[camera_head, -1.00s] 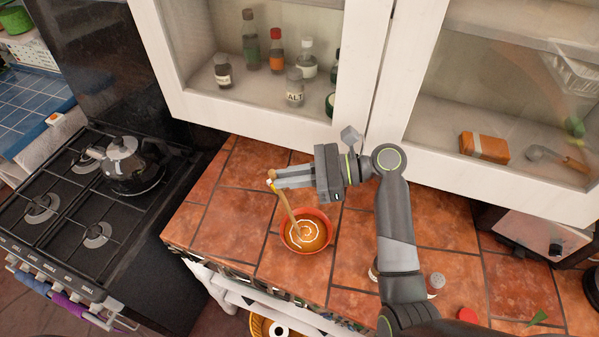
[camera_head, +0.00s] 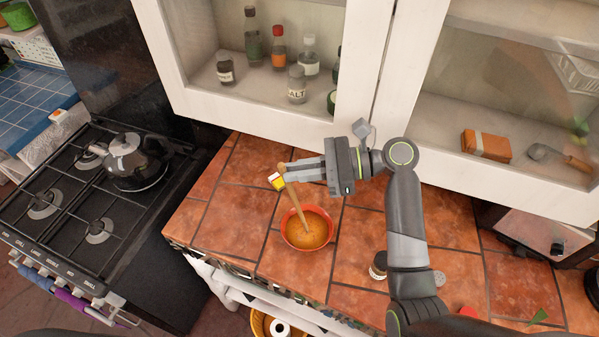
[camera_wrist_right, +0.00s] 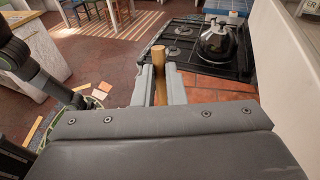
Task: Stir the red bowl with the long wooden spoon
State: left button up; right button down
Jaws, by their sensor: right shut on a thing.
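The red bowl (camera_head: 306,245) stands on the tiled counter and holds an orange-brown liquid. The long wooden spoon (camera_head: 295,205) leans up out of the bowl, its lower end in the liquid. My right gripper (camera_head: 282,177) is shut on the spoon near its upper end, above and behind the bowl. In the right wrist view the spoon's handle (camera_wrist_right: 159,75) stands between the two fingers (camera_wrist_right: 158,84). The spoon's submerged end is hidden. My left gripper is not in view.
A gas stove (camera_head: 95,215) with a kettle (camera_head: 130,160) is at the left. A cabinet (camera_head: 200,110) with bottles and jars overhangs the counter's back. A dark-lidded jar (camera_head: 378,266) stands beside my right forearm. The tiles (camera_head: 225,225) left of the bowl are clear.

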jog(key=shift+s+a+r, duration=0.1)
jog(key=shift+a+r, duration=0.15)
jog(key=shift+r, duration=0.95)
jog(key=shift+a+r, duration=0.25)
jog(key=shift+r, duration=2.8)
